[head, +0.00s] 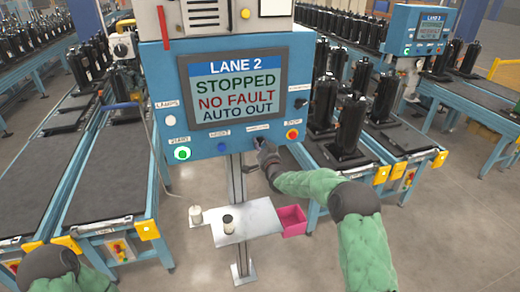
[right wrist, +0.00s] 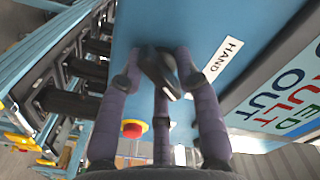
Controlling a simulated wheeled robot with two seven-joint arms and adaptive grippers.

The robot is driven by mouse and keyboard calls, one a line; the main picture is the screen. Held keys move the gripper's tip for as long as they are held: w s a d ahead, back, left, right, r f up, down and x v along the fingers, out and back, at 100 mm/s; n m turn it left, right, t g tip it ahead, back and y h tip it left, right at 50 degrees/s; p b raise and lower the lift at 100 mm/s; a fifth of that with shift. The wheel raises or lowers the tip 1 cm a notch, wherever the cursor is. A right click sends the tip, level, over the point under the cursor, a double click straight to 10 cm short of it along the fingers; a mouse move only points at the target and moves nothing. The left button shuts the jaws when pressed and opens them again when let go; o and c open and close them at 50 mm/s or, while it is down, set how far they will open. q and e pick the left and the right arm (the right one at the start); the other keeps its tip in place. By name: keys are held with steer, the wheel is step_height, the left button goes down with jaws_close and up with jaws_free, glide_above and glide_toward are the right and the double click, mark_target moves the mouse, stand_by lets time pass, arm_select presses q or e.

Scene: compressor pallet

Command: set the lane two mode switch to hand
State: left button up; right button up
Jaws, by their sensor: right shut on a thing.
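The lane two panel (head: 160,80) faces me in the head view, and its screen (head: 238,90) reads STOPPED, NO FAULT, AUTO OUT. The mode switch is a black knob (right wrist: 160,72) in the right wrist view, near a white HAND label (right wrist: 222,60). My right gripper (head: 262,146) is at the panel's lower edge, its fingers closed around the knob. The fingers hide much of the knob in the head view. Only a dark joint and green sleeve of my left arm show at bottom left; its gripper is out of view.
The panel's lower row also has a green start button (head: 182,153), a blue reset button (head: 222,146) and a red stop button (head: 293,134) close to my right gripper. Below are a small metal shelf (head: 255,220) and a pink bin (head: 292,221). Conveyors flank the panel.

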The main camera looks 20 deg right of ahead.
steer(key=n+b, duration=0.2)
steer(key=b, duration=0.1)
steer(key=n+b, duration=0.5)
steer(key=b, duration=0.2)
steer(key=shift+d+f+n, duration=0.15)
steer(key=shift+f+n, duration=0.15)
steer(key=shift+r+n+b, duration=0.1)
steer(key=shift+n+b, duration=0.6)
steer(key=shift+n, duration=0.2)
steer(key=n+b, duration=0.1)
steer(key=n, duration=0.1)
steer(key=shift+r+n, duration=0.15)
steer(key=shift+n, duration=0.15)
steer(key=n, duration=0.3)
steer(key=shift+r+b, duration=0.2)
steer(key=shift+b, duration=0.1)
steer(key=shift+r+n, duration=0.15)
steer(key=shift+n, duration=0.65)
steer(key=shift+d+r, duration=0.1)
steer(key=shift+r, duration=0.05)
steer(key=o, duration=0.9)
steer(key=shift+f, duration=0.2)
